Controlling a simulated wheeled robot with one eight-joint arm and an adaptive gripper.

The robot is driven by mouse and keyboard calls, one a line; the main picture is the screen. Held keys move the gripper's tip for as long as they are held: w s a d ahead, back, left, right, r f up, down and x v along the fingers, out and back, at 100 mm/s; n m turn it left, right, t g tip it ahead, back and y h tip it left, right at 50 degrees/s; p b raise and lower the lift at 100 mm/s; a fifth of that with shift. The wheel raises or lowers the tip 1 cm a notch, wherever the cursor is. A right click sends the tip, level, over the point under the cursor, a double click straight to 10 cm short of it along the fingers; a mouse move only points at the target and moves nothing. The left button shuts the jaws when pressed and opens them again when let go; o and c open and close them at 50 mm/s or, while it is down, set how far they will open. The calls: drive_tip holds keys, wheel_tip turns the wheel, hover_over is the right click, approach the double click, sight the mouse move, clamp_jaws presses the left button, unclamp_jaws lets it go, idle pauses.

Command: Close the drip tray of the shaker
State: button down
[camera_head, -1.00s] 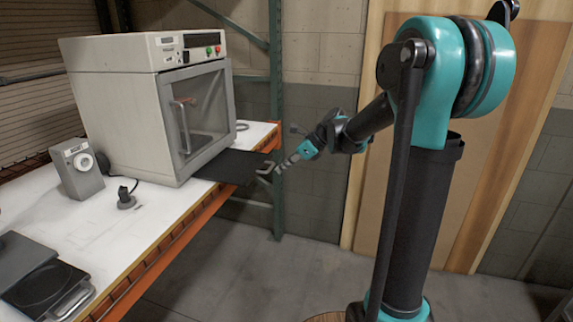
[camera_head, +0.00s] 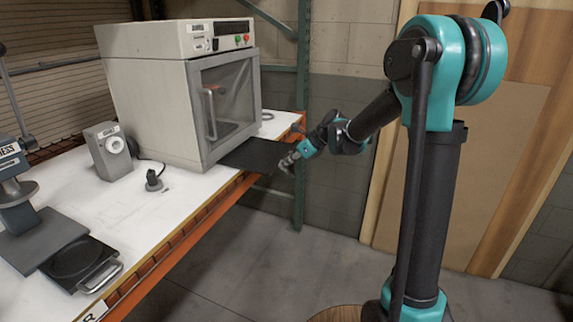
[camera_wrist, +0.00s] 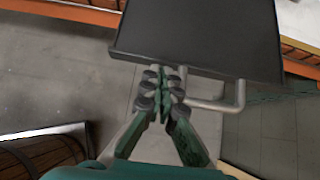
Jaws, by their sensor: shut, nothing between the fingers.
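The shaker (camera_head: 158,105) is a big light-grey box with a glass-fronted door on the bench. Its drip tray (camera_head: 256,153), a flat black plate, sticks out from under it past the bench edge. In the wrist view the tray (camera_wrist: 200,35) fills the upper middle, with a grey bar handle (camera_wrist: 240,96) along its front edge. My gripper (camera_wrist: 165,80) is shut and empty, its fingertips at the tray's front edge beside the left part of the handle. I cannot tell whether they touch. In the head view my gripper (camera_head: 291,160) is at the tray's outer end.
The white bench (camera_head: 140,215) has an orange front beam (camera_head: 190,225). A small grey dial device (camera_head: 109,150), a black plug-like piece (camera_head: 153,180) and a black plate with a handle (camera_head: 80,260) stand on it. A green rack post (camera_head: 301,110) is behind the tray.

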sight(237, 158)
drive_tip(key=shift+a, duration=0.1)
drive_tip(key=w+a, duration=0.2)
drive_tip(key=a, duration=0.3)
drive_tip(key=w+a, duration=0.2)
drive_tip(key=a, duration=0.4)
drive_tip(key=w+a, duration=0.2)
drive_tip(key=a, duration=0.4)
drive_tip(key=shift+w, duration=0.1)
drive_tip(key=shift+d, duration=0.1)
